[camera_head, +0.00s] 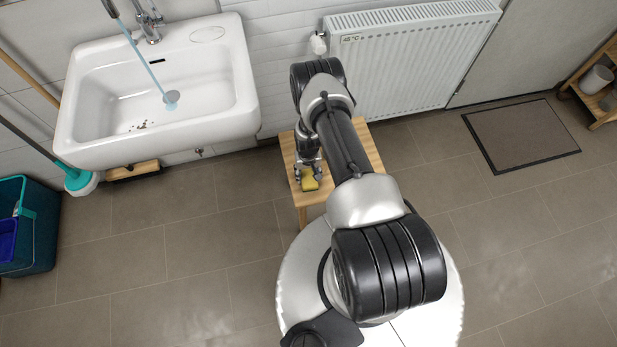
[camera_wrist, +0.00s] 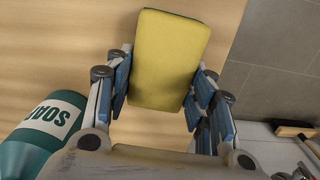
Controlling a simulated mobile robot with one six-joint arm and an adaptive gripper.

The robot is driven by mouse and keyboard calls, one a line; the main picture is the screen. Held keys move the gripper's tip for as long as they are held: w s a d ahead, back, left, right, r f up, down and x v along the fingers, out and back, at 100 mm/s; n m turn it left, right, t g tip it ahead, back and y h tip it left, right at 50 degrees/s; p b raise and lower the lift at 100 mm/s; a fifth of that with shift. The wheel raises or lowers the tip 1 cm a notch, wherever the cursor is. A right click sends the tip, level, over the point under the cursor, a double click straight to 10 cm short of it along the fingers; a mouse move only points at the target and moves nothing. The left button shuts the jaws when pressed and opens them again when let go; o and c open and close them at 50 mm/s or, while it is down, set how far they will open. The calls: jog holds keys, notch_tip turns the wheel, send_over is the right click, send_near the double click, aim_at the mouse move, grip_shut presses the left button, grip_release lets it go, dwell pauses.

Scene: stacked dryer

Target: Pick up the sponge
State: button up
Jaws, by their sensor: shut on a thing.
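The yellow sponge (camera_wrist: 170,62) is between the two fingers of my gripper (camera_wrist: 160,88) in the wrist view, with its long side pointing away from the palm. My gripper is shut on it. In the head view the sponge (camera_head: 309,183) shows as a small yellow block under my gripper (camera_head: 307,172), over the front part of a small wooden stool (camera_head: 370,145). I cannot tell whether the sponge touches the stool top.
A teal bottle labelled SOAP (camera_wrist: 48,125) is close to my gripper's left side. A white sink (camera_head: 160,95) with running water is at the left, a radiator (camera_head: 410,60) behind. A teal bucket (camera_head: 30,230) stands at far left. A dark mat (camera_head: 520,135) lies right.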

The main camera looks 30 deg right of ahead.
aim_at(308, 174)
jog(key=shift+r, duration=0.1)
notch_tip(308, 174, up, 20)
jog(key=p, duration=0.6)
jog(key=shift+p, duration=0.35)
jog(key=shift+o, duration=1.2)
jog(key=c, duration=0.4)
jog(key=shift+s, duration=0.1)
